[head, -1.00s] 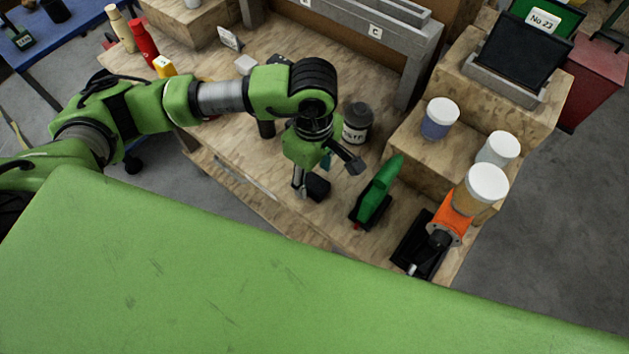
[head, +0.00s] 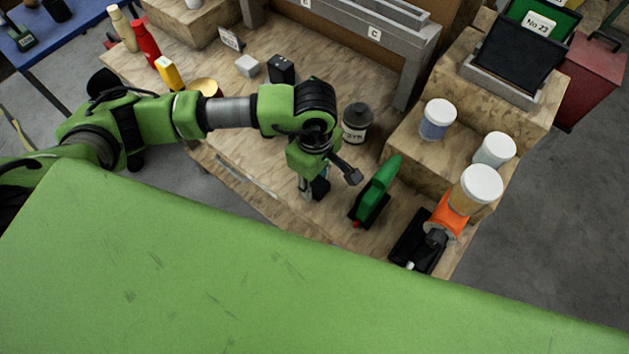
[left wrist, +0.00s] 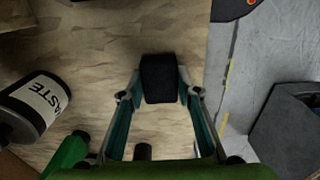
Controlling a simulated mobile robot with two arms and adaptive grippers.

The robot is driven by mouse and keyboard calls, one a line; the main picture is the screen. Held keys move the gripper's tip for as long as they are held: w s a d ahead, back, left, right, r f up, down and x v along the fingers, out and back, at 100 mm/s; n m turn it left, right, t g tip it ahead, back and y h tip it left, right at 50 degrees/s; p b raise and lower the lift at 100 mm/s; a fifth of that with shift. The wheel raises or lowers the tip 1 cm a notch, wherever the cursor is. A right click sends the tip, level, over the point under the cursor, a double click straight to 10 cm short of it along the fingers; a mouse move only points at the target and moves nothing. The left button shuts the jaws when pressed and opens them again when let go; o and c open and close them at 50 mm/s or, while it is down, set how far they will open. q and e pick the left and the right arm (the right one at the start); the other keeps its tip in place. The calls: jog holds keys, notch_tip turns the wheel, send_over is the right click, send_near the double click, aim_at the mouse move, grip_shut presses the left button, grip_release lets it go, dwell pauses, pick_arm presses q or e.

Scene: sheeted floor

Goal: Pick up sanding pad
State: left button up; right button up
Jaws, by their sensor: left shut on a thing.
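The sanding pad, a small black block (left wrist: 159,78), sits between the fingertips of my left gripper (left wrist: 160,94) in the left wrist view. The gripper is shut on it, one finger against each side. In the head view the pad (head: 321,188) shows below my left gripper (head: 314,187), near the front edge of the wooden bench; the hand partly covers it. I cannot tell whether the pad still touches the bench top. My right gripper is not in view.
A dark WASTE canister (head: 357,122) stands behind. White-lidded jars (head: 438,118) stand on a wooden step. The bench left of the hand is mostly clear.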

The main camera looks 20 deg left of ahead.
aim_at(315, 182)
pick_arm(q)
jog(key=shift+r+p, duration=0.35)
jog(key=shift+r, duration=0.2)
notch_tip(315, 182, up, 3)
jog(key=shift+f+p, duration=0.1)
jog(key=shift+p, duration=0.65)
jog(key=s+r+p, duration=0.1)
jog(key=s+r, duration=0.3)
jog(key=s, duration=0.3)
jog(key=s+a+r+p, duration=0.1)
jog(key=s+r+p, duration=0.1)
jog(key=s+r, duration=0.3)
jog(key=shift+s+a, duration=0.25)
jog(key=shift+s, duration=0.8)
